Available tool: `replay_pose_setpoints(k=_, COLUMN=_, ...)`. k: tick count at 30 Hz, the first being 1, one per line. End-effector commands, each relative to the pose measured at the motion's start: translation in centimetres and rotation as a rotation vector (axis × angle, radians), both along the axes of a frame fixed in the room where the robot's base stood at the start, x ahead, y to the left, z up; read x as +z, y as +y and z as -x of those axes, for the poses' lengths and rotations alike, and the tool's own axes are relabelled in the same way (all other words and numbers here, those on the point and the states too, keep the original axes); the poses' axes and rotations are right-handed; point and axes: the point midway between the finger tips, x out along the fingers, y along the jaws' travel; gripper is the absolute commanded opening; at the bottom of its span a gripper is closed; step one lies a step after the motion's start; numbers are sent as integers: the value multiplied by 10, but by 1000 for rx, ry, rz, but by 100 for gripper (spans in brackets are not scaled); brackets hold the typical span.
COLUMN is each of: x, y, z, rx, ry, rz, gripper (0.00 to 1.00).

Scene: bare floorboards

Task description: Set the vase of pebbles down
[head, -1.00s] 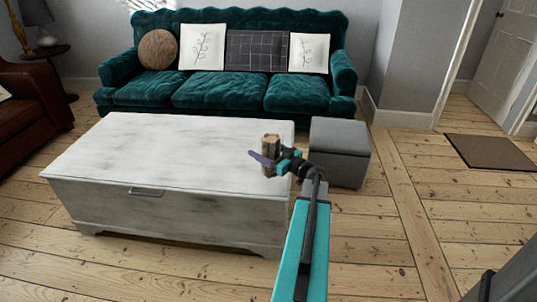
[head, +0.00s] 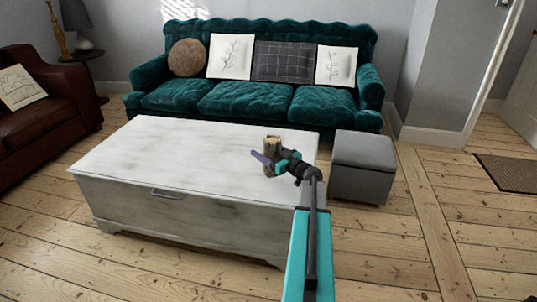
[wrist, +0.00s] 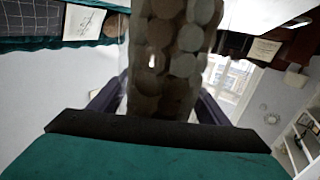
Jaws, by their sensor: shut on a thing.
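The vase of pebbles (head: 271,145) is a small brownish cylinder in the head view. It is over the right part of the white chest's top (head: 215,150). My gripper (head: 268,160) is shut on it, with a purple finger showing at its left. In the wrist view the vase (wrist: 168,65) fills the upper middle, clear with rounded pebbles inside, between the dark fingers. Its base is partly hidden by the gripper in the head view, and I cannot tell whether it touches the chest top.
A grey ottoman (head: 362,165) stands just right of the chest. A green sofa (head: 250,100) with cushions is behind it, and a brown leather armchair (head: 40,115) is at the left. The chest top is otherwise bare. Open floorboards (head: 400,250) lie at the right front.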

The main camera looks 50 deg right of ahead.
Motion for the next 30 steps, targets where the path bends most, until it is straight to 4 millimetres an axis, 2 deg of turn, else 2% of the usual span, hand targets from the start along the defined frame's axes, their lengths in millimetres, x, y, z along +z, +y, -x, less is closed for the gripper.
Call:
replay_pose_setpoints(k=8, x=3, y=0, z=0, rx=1, ry=-6, rz=0, gripper=8)
replay_pose_setpoints(k=21, x=-29, y=0, z=0, rx=1, ry=-6, rz=-1, gripper=8)
replay_pose_setpoints(k=30, x=-31, y=1, z=0, rx=1, ry=-6, rz=0, gripper=8)
